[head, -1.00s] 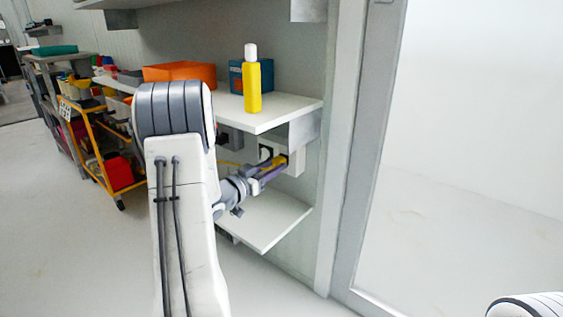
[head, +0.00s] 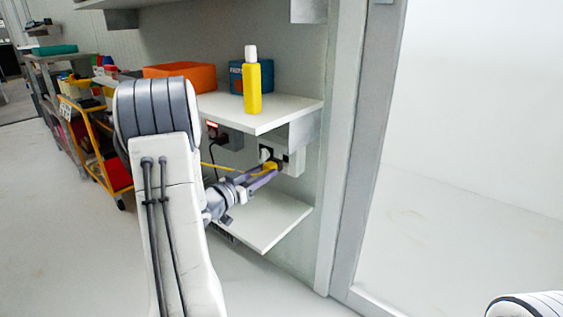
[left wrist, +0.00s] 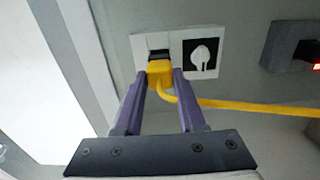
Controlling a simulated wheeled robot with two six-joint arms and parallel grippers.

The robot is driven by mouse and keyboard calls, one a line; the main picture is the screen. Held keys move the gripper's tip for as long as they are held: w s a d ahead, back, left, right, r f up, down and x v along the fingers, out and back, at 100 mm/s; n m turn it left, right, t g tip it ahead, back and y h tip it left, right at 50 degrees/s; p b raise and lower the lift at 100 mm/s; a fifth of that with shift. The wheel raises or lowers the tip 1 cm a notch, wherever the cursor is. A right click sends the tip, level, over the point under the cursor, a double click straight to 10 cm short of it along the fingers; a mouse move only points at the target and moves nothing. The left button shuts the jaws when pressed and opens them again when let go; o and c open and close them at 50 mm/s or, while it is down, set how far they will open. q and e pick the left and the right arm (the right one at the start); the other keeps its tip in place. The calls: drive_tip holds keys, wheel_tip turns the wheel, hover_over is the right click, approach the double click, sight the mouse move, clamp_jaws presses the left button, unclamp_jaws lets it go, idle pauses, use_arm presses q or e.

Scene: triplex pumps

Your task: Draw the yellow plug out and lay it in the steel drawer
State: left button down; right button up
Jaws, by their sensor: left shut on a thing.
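The yellow plug (head: 270,167) is between the fingertips of my left gripper (head: 273,171), which is shut on it, in front of the white socket panel (head: 298,160). In the left wrist view the plug (left wrist: 160,68) sits between the purple fingers of the gripper (left wrist: 160,80), just below a dark socket opening in the panel (left wrist: 140,44). I cannot tell whether its front is fully clear of the opening. A yellow cable (left wrist: 240,106) runs from it to the right. I cannot make out a steel drawer. My right gripper is out of view.
A white plug (left wrist: 203,56) fills the neighbouring socket. A dark box with a red light (head: 212,126) is on the wall. The upper shelf (head: 270,108) holds a yellow bottle (head: 252,85), an orange bin (head: 182,75) and a blue box (head: 236,77). A lower shelf (head: 268,225) is largely bare.

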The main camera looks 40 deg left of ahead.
sight(266, 171)
use_arm(q)
drive_tip(key=shift+s+a, duration=0.15)
drive_tip(key=shift+s, duration=1.35)
